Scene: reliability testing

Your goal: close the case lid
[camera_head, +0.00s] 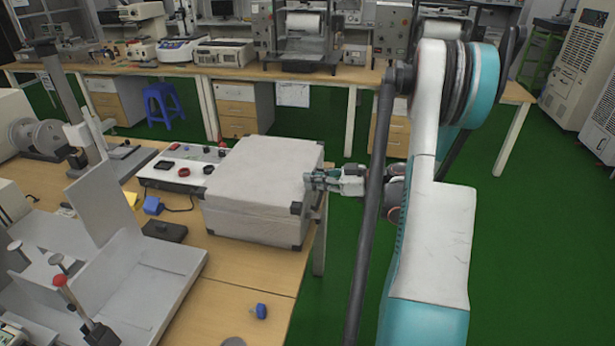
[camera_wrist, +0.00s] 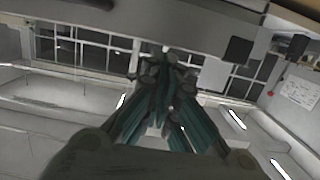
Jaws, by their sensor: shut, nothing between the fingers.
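The white case (camera_head: 252,222) with dark corner pieces stands on the wooden table in the head view. Its lid (camera_head: 262,170) lies down flat over the body, and I cannot tell whether it is fully flush along the seam. My gripper (camera_head: 311,180) is at the case's right side, level with the lid edge. It is shut and holds nothing. Whether the fingertips touch the case is unclear. In the wrist view my gripper's fingers (camera_wrist: 165,62) come together in front of a grey surface with a dark patch, likely the case.
A white panel with dark knobs (camera_head: 188,172) lies behind and left of the case. A grey angled stand (camera_head: 130,275) is at the front left, with a blue piece (camera_head: 261,311) on the table before the case. Green floor is open to the right.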

